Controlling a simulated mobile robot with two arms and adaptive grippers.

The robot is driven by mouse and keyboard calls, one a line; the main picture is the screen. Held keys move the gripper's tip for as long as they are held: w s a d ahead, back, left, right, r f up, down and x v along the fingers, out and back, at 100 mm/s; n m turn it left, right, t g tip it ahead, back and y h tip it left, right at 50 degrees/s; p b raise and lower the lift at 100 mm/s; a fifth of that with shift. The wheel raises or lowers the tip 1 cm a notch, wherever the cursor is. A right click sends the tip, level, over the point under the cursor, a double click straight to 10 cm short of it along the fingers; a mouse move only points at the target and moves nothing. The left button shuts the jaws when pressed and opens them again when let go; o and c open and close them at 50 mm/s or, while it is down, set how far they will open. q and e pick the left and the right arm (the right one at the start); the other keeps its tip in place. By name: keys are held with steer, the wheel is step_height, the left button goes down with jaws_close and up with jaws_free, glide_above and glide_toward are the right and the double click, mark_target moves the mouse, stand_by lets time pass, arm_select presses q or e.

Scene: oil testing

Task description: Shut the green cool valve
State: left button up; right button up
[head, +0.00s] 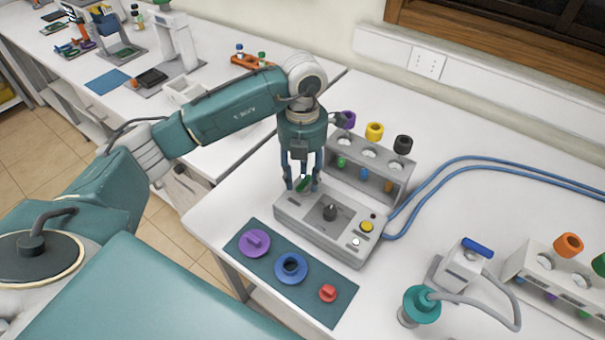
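The green cool valve (304,185) is a small green handle at the back left corner of a grey control box (320,239). My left gripper (303,184) comes down from above and its fingers stand on either side of the green handle. The fingers are spread apart, and I cannot tell whether they touch the handle. They partly hide it, so its exact turn is hard to read. My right gripper is not in view.
A dark mat (328,316) with purple, blue and red parts lies in front. A rack (398,172) stands behind, blue hoses (440,171) run right, and a teal-topped fitting (421,304) stands front right.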

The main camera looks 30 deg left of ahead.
arm_select(q)
jaws_close()
steer(key=shift+f+m+b, duration=0.1)
steer(key=shift+m+b, duration=0.4)
steer(key=shift+b, duration=0.25)
steer(key=m+b, duration=0.6)
steer(key=b, duration=0.1)
steer(key=shift+w+m, duration=0.25)
steer(key=shift+m, duration=0.05)
steer(key=m+b, duration=0.4)
steer(key=m, duration=0.1)
steer(key=shift+d, duration=0.2)
steer(key=m+b, duration=0.1)
steer(key=m, duration=0.1)
steer(key=m+b, duration=0.1)
steer(key=m, duration=0.2)
steer(key=shift+d+r, duration=0.1)
steer(key=shift+r, duration=0.1)
steer(key=shift+m, duration=0.3)
steer(key=shift+o, duration=0.2)
jaws_free()
